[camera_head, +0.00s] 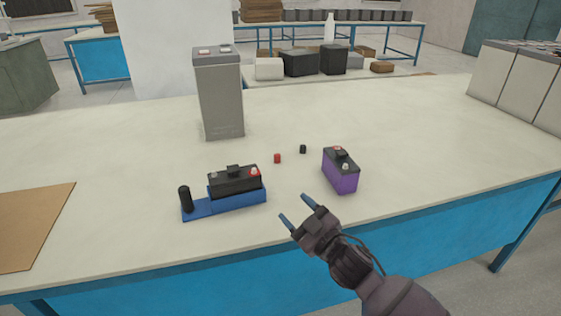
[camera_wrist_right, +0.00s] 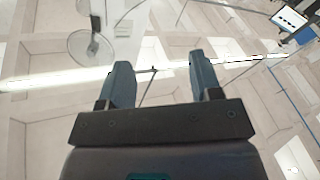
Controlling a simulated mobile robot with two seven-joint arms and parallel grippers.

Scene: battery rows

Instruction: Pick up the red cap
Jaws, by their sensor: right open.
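A small red cap (camera_head: 277,158) stands on the pale tabletop (camera_head: 400,120), between the black battery on a blue base and the purple battery. A small black cap (camera_head: 303,149) is just to its right and a little farther back. My right gripper (camera_head: 296,208) is open and empty, over the front edge of the table, nearer than the red cap and slightly to its right. In the right wrist view, its two blue-grey fingers (camera_wrist_right: 163,82) stand apart with nothing between them. My left gripper is in neither view.
A black battery (camera_head: 233,181) on a blue base (camera_head: 230,203) with a black post (camera_head: 185,198) is left of the cap. A purple battery (camera_head: 341,175) is to the right. A tall grey battery (camera_head: 220,100) stands behind. Brown board (camera_head: 30,225) lies at far left.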

